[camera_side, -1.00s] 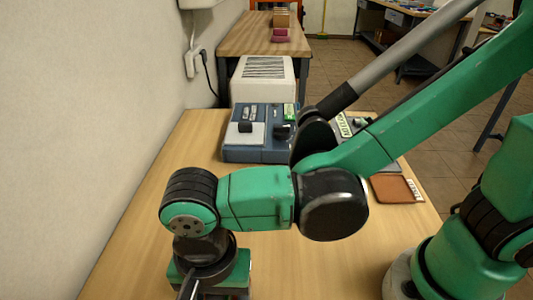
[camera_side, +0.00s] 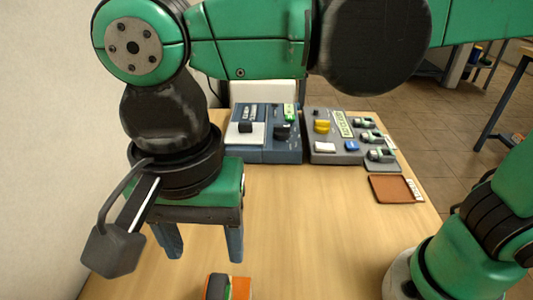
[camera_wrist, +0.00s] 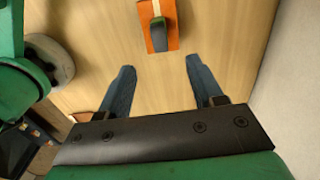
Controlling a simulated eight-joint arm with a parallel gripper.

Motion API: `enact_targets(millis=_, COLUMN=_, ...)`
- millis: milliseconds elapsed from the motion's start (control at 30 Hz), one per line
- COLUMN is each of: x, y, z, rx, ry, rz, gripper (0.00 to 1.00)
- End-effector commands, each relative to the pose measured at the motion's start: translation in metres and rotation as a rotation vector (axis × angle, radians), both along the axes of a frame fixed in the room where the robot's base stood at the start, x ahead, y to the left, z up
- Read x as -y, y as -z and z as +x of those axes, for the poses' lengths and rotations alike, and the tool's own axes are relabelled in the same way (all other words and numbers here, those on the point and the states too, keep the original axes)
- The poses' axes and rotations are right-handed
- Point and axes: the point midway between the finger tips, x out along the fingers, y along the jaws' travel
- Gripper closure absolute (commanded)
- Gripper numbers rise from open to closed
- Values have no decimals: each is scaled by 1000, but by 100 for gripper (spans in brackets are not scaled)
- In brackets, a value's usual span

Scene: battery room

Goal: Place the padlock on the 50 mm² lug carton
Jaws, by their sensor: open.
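My gripper (camera_side: 204,257) points down above the near part of the table, its two grey-blue fingers apart with nothing between them. In the wrist view my gripper (camera_wrist: 159,64) also shows a clear gap. An orange block (camera_wrist: 148,10), which looks like the lug carton, lies on the table beyond the fingertips; its print cannot be read. A dark, partly green piece (camera_wrist: 158,36), apparently the padlock, rests on it, apart from the fingers. In the side view the orange block (camera_side: 241,287) and dark piece (camera_side: 217,287) are cut off by the bottom edge.
A blue-grey unit (camera_side: 262,153) and a grey panel with coloured parts (camera_side: 325,157) stand at the back of the table. A brown tray (camera_side: 392,190) with a white label lies at right. The middle of the table is clear. A wall (camera_side: 50,120) runs along the left.

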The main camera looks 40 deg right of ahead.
Motion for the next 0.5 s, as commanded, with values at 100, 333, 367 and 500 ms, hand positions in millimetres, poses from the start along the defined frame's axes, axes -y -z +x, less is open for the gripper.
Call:
enact_targets(millis=100, x=4, y=-5, z=3, rx=6, ry=-9, rz=7, gripper=40)
enact_targets(millis=333, x=80, y=6, z=46, rx=181, ry=-227, rz=90, gripper=40)
enact_targets(millis=367, x=96, y=10, z=51, rx=226, ry=-275, rz=91, gripper=40)
enact_targets(millis=500, x=163, y=26, z=65, rx=422, ry=-491, rz=10, gripper=40)
